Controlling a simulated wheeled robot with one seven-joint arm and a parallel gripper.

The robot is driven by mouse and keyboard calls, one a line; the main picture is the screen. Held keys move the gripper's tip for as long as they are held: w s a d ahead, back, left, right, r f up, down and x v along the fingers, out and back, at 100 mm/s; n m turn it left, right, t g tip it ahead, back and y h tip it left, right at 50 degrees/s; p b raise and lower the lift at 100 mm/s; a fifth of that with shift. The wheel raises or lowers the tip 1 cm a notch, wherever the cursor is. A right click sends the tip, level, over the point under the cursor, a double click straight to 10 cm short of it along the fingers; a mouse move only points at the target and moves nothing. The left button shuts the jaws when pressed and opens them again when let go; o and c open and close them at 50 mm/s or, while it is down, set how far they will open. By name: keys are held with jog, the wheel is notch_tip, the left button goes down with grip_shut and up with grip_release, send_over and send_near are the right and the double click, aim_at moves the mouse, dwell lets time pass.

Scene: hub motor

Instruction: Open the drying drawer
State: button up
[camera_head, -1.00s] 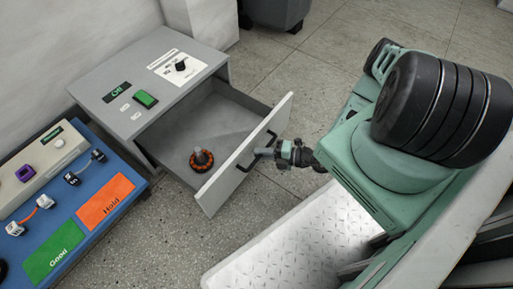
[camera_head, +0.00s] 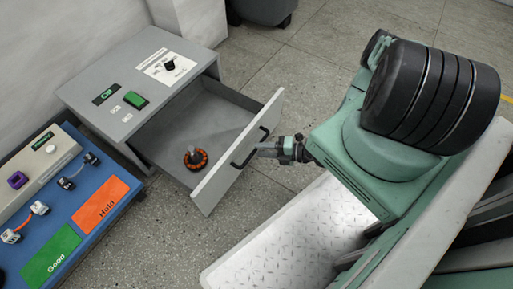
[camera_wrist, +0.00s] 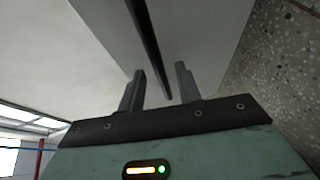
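The drying drawer (camera_head: 236,160) stands well out of its grey cabinet (camera_head: 125,60), with its inside showing. A part with an orange-and-black ring (camera_head: 196,158) and a grey stem sits upright on the drawer floor. The black bar handle (camera_head: 250,147) is on the drawer's front face. It also shows in the wrist view (camera_wrist: 149,40), where it runs down across the gap between the fingers. My gripper (camera_head: 262,150) is at the handle, in front of the drawer. In the wrist view its two fingers (camera_wrist: 160,70) are apart. I cannot tell how deep the bar lies between them.
A green button (camera_head: 135,99) and a dial panel (camera_head: 169,67) are on the cabinet top. A blue board (camera_head: 71,195) with orange Hold and green Good areas lies at the left.

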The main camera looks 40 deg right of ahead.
jog(key=p+v, duration=0.2)
jog(key=v, duration=1.2)
jog(key=shift+s+d, duration=0.2)
